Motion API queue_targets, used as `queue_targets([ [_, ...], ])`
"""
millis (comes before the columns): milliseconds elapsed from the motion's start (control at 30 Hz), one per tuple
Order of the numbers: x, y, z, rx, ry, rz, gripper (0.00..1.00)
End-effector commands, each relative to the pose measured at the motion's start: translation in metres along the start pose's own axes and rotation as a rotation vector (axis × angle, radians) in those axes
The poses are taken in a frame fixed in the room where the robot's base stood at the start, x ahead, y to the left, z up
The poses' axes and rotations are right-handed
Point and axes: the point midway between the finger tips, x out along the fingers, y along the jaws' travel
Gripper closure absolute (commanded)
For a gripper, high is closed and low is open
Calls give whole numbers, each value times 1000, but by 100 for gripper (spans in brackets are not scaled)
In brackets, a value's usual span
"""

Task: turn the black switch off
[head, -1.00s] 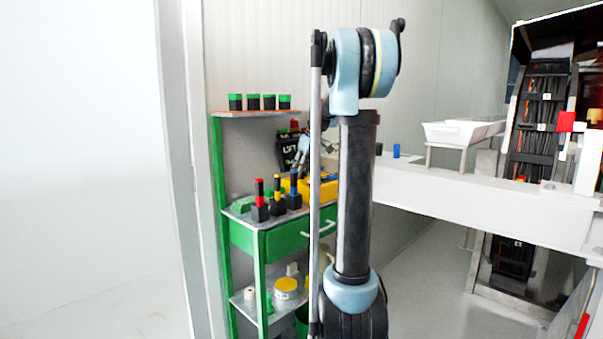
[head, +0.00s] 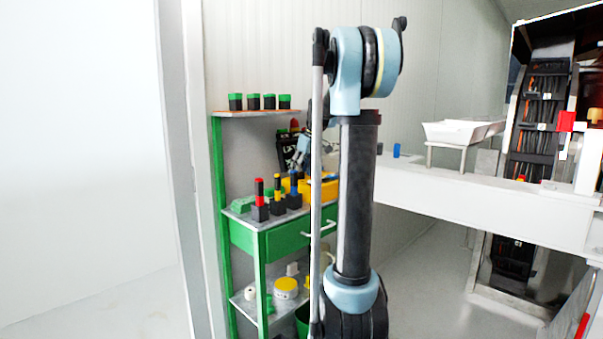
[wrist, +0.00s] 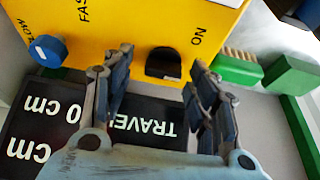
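A yellow control box (wrist: 130,25) fills the upper part of the wrist view, with the letters "ON" at its right. The black switch (wrist: 163,64) sits in its front edge, between my two fingers. My gripper (wrist: 160,88) is open and empty, its fingertips on either side of the switch and apart from each other. I cannot tell whether a finger touches the box. In the head view, the yellow box (head: 325,190) is partly hidden behind my arm, and the switch cannot be made out.
A blue knob (wrist: 47,50) is at the box's left. A black lettered panel (wrist: 60,115) lies under my fingers. A green brush (wrist: 237,68) is at the right. Red, yellow and blue-topped tools (head: 276,200) stand on the green cart (head: 285,240) near the box.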

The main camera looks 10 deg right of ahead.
Motion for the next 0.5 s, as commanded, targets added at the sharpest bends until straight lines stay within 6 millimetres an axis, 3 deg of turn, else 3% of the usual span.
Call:
queue_targets([
  [267,-4,-1,0,0,-1,-1,47],
  [500,-39,0,0,0,-1,-1,47],
])
